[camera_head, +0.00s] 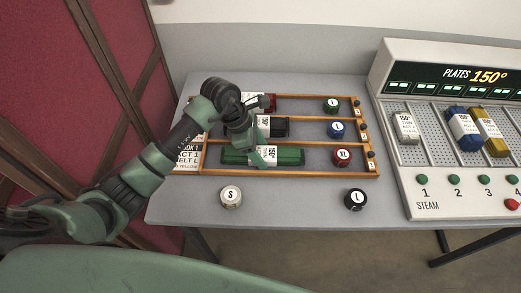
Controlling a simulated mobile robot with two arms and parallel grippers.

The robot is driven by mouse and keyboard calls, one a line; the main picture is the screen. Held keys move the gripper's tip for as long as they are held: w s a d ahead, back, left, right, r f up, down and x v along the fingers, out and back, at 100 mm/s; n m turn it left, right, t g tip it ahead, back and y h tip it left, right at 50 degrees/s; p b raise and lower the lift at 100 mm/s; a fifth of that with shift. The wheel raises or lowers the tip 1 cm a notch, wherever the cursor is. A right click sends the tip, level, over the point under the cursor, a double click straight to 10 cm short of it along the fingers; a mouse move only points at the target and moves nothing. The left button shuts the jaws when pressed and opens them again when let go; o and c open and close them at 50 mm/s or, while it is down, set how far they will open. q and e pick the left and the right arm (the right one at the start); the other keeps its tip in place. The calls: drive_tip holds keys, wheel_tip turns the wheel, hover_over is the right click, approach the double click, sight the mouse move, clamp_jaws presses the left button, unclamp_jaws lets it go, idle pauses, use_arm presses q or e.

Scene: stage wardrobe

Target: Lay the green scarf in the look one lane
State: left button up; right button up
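The green scarf (290,156) is a rolled bundle with a white tag, lying lengthwise in the front lane of the wooden rack (320,174). A card (189,152) at the rack's left end shows "1" in its partly hidden print; I cannot read which lane is look one. My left gripper (259,158) reaches down over the scarf's middle, by its tag. A fingertip overlaps the scarf in view; whether the fingers are shut on it is hidden. My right gripper is out of view.
The other lanes hold a black roll (281,127) and a red roll (270,103), partly behind my arm. Round pots in green (331,105), blue (336,129) and red (341,157) sit at the right. White (231,196) and black (355,199) pots stand in front. A steam machine (440,205) stands right.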

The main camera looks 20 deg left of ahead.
use_arm(q)
drive_tip(key=shift+r, duration=0.15)
drive_tip(key=b+v, duration=0.3)
drive_tip(key=v, duration=0.9)
drive_tip(key=shift+s, duration=0.1)
